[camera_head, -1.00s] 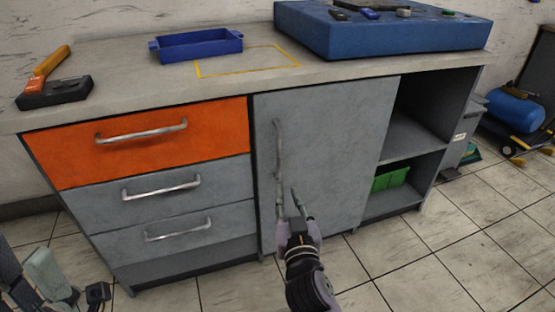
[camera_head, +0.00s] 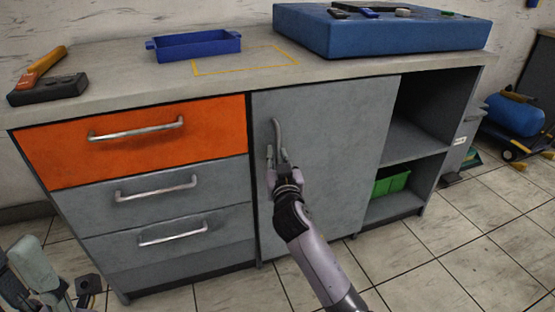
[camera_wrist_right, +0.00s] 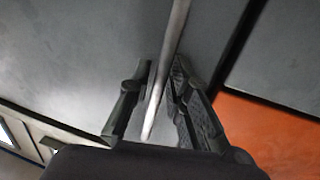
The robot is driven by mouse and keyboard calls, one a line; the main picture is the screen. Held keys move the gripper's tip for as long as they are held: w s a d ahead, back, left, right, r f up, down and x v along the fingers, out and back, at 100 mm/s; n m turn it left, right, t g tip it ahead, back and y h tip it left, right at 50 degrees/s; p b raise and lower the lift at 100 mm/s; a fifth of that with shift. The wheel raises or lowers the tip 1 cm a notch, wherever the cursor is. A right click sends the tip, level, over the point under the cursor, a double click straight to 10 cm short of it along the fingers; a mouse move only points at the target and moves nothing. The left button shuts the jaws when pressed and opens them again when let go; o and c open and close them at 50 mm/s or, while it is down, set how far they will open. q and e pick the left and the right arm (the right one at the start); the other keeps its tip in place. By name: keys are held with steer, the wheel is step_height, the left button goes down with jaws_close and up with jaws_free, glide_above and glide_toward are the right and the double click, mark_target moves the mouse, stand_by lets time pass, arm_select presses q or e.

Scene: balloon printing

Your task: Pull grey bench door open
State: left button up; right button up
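The grey bench door (camera_head: 335,150) is closed, flush with the bench front, right of the drawers. Its vertical metal handle (camera_head: 277,132) is near the door's left edge; the lower part is hidden by my right gripper (camera_head: 277,158). In the right wrist view the handle (camera_wrist_right: 169,70) runs between the two dark fingers of the right gripper (camera_wrist_right: 163,90). The fingers stand on either side of the bar, with a gap visible on the left side. My left gripper (camera_head: 40,275) is partly in view at the lower left, away from the bench; its fingers are unclear.
An orange drawer (camera_head: 70,150) and grey drawers with bar handles are left of the door. Open shelves with a green box (camera_head: 390,184) are on the right. A blue tray (camera_head: 195,46) and a blue case (camera_head: 380,32) sit on top. Tiled floor in front is free.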

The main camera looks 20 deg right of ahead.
steer(key=shift+w, duration=0.15)
steer(key=shift+c, duration=0.2)
jaws_close()
stand_by(0.5)
